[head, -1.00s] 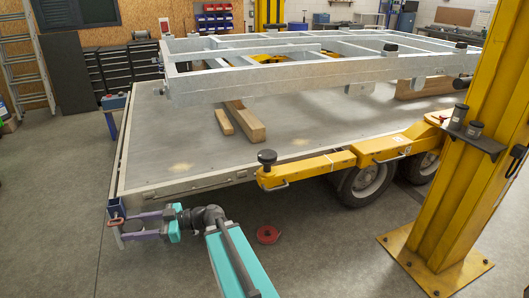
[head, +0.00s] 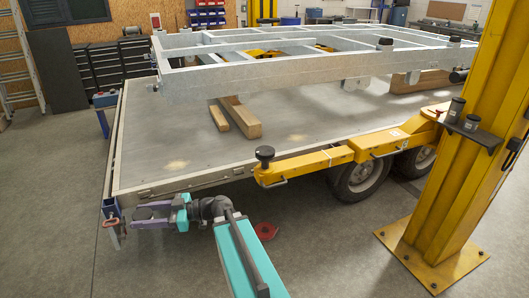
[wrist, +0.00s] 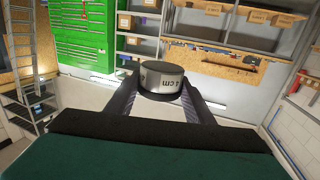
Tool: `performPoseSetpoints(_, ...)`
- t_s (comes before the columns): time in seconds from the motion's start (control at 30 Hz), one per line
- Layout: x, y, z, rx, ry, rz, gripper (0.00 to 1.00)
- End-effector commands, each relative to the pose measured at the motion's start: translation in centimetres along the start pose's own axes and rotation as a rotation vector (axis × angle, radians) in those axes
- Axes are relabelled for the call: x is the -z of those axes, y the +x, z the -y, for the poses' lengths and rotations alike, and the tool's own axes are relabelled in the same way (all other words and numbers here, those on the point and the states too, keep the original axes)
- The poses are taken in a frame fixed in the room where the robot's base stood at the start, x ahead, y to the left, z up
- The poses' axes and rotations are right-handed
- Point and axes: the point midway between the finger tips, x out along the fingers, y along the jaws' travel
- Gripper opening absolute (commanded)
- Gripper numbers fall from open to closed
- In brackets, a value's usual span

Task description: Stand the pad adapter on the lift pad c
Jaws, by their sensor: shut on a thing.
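My gripper (head: 136,216) is at the lower left in the head view, in front of the trailer's near left corner. In the wrist view, my gripper (wrist: 163,100) is shut on the pad adapter (wrist: 163,80), a short grey cylinder with a dark top and "cm" lettering on its side. The adapter is hard to make out in the head view. A lift pad (head: 265,154), black and round, stands on the end of the near yellow lift arm (head: 300,168), to the right of my gripper. No letter is readable on it.
The yellow lift column (head: 450,150) stands at right, with dark cylinders (head: 457,108) on its bracket. A galvanised frame (head: 240,88) stands above the trailer deck (head: 180,130). A red object (head: 265,231) lies on the floor near my arm. The left floor is clear.

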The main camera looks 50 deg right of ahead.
Motion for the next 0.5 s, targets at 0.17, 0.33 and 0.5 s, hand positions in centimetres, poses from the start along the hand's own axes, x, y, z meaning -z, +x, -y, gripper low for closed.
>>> performPoseSetpoints(0.17,0.3,-3.9,-3.9,-0.084,0.002,0.000,0.14)
performPoseSetpoints(0.33,0.9,-8.5,-7.6,-0.176,0.007,0.002,0.14)
performPoseSetpoints(0.5,1.5,-13.6,-10.9,-0.268,0.012,0.005,0.14)
